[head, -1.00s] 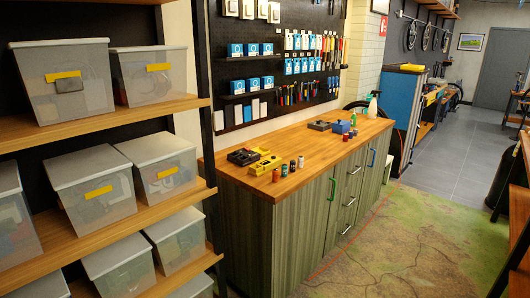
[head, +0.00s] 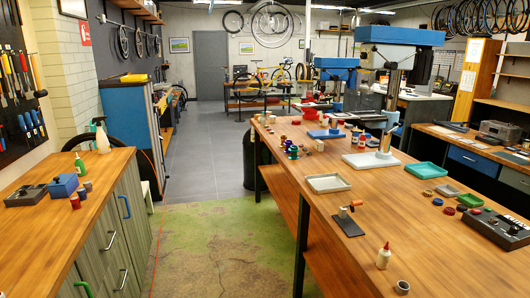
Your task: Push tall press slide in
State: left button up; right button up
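Two presses with blue heads stand on the long wooden table (head: 290,160) on the right. The nearer and taller press (head: 400,36) has a grey column and a pale base plate (head: 372,161) with a small upright metal part on it. The shorter press (head: 336,62) stands farther back, with a blue base plate (head: 326,135). I cannot make out the slide of the tall press or how far out it stands. Neither of my grippers is in view.
A wooden-topped cabinet (head: 90,175) with bottles and small boxes stands at the left.

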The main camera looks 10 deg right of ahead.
aim_at(333, 115)
jog(key=i+j+z, duration=0.1)
jog(key=i+z, duration=0.3)
jog(key=i+j+z, duration=0.25)
jog(key=i+z, duration=0.3)
jog(key=z, duration=0.25)
jog(key=i+j+z, duration=0.15)
jog(key=z, duration=0.25)
